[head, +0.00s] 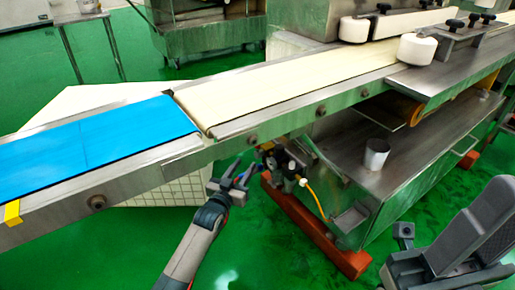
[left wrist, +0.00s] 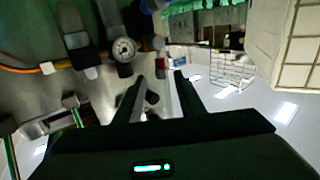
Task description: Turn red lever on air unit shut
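The air unit (head: 287,165) hangs under the conveyor, beside the steel machine base, with a round gauge and a yellow hose. In the left wrist view its gauge (left wrist: 124,49) shows at upper left. A small red part (left wrist: 159,70), which looks like the red lever, lies just beyond my left fingertips. My left gripper (head: 238,180) is left of the air unit in the head view. In the left wrist view its two fingers (left wrist: 160,82) are apart, with nothing held between them. Whether they touch the lever cannot be told.
The conveyor with a blue belt (head: 95,140) and a cream belt (head: 280,85) runs above my left gripper. A white tiled block (head: 160,192) stands behind it. Orange-red beams (head: 318,235) lie under the machine. My right arm is at lower right; its gripper is unclear.

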